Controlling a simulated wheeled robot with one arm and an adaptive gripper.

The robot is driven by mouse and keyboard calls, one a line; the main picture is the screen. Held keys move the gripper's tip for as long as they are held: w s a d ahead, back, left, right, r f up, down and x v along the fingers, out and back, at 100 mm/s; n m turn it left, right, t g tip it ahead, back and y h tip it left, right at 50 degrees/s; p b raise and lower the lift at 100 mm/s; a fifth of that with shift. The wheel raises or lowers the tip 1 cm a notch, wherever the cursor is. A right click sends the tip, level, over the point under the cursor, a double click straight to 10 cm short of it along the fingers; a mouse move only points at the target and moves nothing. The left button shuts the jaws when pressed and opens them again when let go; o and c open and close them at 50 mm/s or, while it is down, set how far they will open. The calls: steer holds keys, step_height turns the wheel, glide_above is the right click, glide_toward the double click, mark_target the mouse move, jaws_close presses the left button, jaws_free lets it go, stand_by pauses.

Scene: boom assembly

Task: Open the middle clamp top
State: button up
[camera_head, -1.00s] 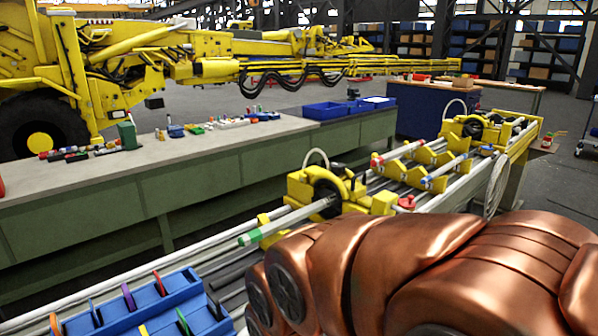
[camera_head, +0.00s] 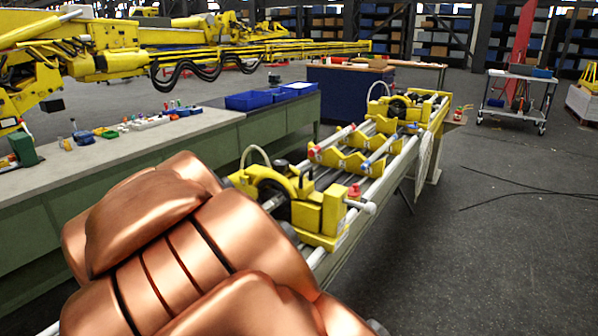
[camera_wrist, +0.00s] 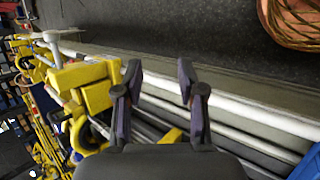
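A yellow clamp (camera_head: 267,183) with a dark round opening sits on the rail bench just beyond my copper arm in the head view. Yellow blocks and a grey-white rod end stand at its right side. A second yellow clamp (camera_head: 400,105) is at the far end of the bench. I cannot tell for certain which is the middle clamp, or whether its top is open. In the wrist view my gripper (camera_wrist: 158,72) is open and empty, over the rails. Yellow clamp parts (camera_wrist: 85,77) lie left of its fingers. My arm hides the near bench and my gripper in the head view.
Yellow V-shaped supports (camera_head: 345,150) and tubes lie between the clamps. A red knob (camera_head: 354,190) is by the near blocks. A green workbench (camera_head: 200,150) with blue bins (camera_head: 250,101) stands left. A cart (camera_head: 516,98) stands back right; the floor right is mostly clear, with cables.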

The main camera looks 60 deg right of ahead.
steer(key=w+d+r+n+g+h, duration=0.1)
steer(key=w+d+r+h, duration=0.15)
steer(key=d, duration=0.35)
steer(key=w+d+r+n+h, duration=0.1)
steer(key=d+r+n+h, duration=0.1)
steer(key=d+r, duration=0.3)
steer(key=n+t+h+p, duration=0.2)
steer(key=n+h, duration=0.4)
steer(key=n, duration=0.3)
glide_toward(300, 175)
steer(key=s+d+r, duration=0.2)
steer(key=s+r, duration=0.2)
steer(key=s, duration=0.2)
steer(key=w+d+f+n+t, duration=0.2)
steer(key=w+f+n+t, duration=0.1)
steer(key=w+f+n, duration=0.1)
steer(key=shift+w+d+r+p, duration=0.15)
steer(key=shift+d+p, duration=0.3)
steer(key=shift+d, duration=0.8)
steer(key=shift+w+d+f+p, duration=0.15)
steer(key=shift+d+p, duration=0.3)
steer(key=shift+d, duration=0.85)
steer(key=shift+w+d+r+p, duration=0.15)
steer(key=shift+d+p, duration=0.3)
steer(key=shift+d, duration=0.8)
jaws_close()
